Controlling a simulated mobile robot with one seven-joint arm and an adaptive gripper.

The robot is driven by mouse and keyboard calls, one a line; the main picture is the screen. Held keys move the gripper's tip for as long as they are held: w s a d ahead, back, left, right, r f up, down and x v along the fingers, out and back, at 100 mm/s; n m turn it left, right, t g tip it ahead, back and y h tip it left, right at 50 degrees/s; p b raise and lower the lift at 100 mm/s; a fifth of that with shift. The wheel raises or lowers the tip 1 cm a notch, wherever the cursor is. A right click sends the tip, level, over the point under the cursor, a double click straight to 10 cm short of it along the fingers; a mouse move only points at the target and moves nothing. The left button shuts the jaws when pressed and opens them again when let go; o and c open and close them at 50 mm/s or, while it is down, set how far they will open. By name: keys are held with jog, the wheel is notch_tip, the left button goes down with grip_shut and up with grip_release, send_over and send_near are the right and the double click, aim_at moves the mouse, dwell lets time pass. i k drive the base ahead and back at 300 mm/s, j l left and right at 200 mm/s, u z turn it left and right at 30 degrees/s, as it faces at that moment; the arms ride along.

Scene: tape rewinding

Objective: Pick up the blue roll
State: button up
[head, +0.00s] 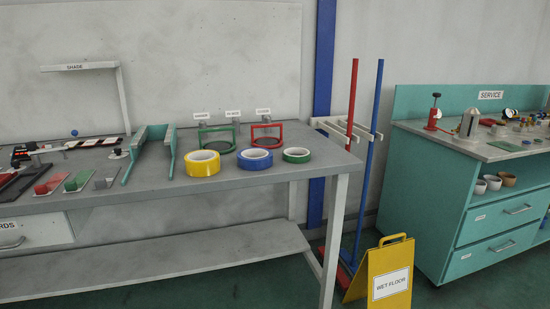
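A blue roll (255,164) of tape lies flat near the front edge of the grey table (245,178) in the head view. It sits between a yellow roll (202,170) on its left and a smaller green roll (296,160) on its right, with small gaps. The tape cores look white. My gripper is not visible in this view, so its state and distance from the blue roll are hidden.
A teal fixture (134,152) stands left of the yellow roll. A yellow wet floor sign (385,274), upright poles and a teal service cabinet (495,215) are to the right.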

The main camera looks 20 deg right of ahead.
aim_at(253, 159)
jog(key=i+l+u, duration=0.2)
jog(key=l+u, duration=0.15)
jog(key=i+l+u, duration=0.2)
jog(key=l+u, duration=0.15)
jog(key=i+l+u, duration=0.1)
jog(key=l+u, duration=0.25)
